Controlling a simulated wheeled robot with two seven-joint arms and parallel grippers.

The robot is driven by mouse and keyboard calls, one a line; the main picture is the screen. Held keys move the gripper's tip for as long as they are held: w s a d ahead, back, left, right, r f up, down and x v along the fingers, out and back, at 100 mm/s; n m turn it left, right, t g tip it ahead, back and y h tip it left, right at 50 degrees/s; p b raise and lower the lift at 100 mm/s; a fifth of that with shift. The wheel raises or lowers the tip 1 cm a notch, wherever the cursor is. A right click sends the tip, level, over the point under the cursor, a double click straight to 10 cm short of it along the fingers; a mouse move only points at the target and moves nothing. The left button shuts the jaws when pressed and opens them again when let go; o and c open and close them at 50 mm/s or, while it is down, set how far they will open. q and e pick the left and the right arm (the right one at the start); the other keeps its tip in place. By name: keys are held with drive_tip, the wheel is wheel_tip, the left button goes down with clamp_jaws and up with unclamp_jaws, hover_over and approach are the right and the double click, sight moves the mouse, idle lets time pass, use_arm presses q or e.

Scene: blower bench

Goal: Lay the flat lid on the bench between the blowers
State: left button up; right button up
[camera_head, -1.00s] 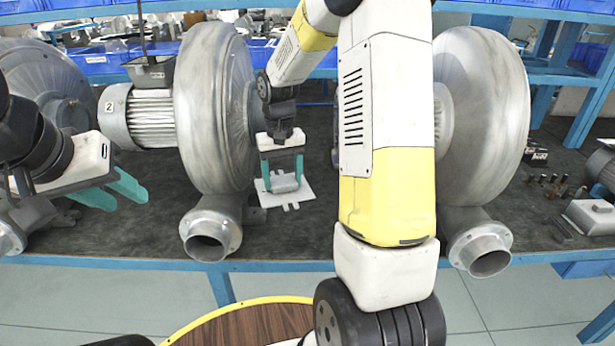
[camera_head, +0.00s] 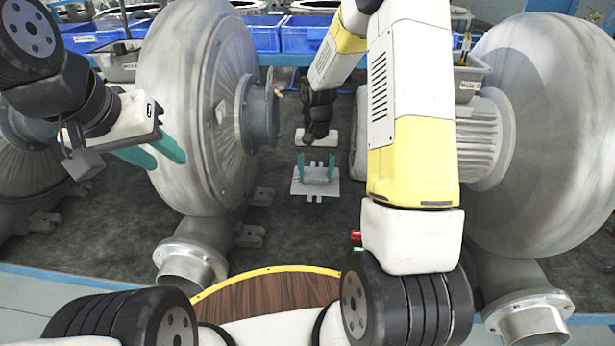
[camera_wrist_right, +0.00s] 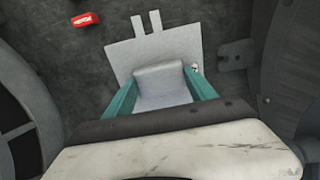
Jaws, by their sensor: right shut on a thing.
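The flat lid (camera_head: 300,187) is a light grey plate with two tabs and a raised block in its middle. My right gripper (camera_head: 318,170) is shut on the lid's raised block, between the two blowers. In the right wrist view the green fingers sit on both sides of the block, and the lid (camera_wrist_right: 118,52) extends beyond it over the dark bench. I cannot tell whether the lid touches the bench. The left blower (camera_head: 190,110) and the right blower (camera_head: 550,130) are large grey housings. My left gripper (camera_head: 160,155) is open and empty, in front of the left blower.
Blue bins (camera_head: 300,38) stand behind. Blower outlets (camera_head: 190,265) stick out at the front.

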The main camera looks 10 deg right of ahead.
drive_tip(key=f, duration=0.4)
drive_tip(key=w+f, duration=0.1)
drive_tip(key=f, duration=0.2)
drive_tip(key=shift+d, duration=0.15)
drive_tip(key=shift+f, duration=1.75)
drive_tip(key=shift+f, duration=0.15)
drive_tip(key=o, duration=1.5)
wheel_tip(320, 180, up, 12)
drive_tip(key=shift+r, duration=0.2)
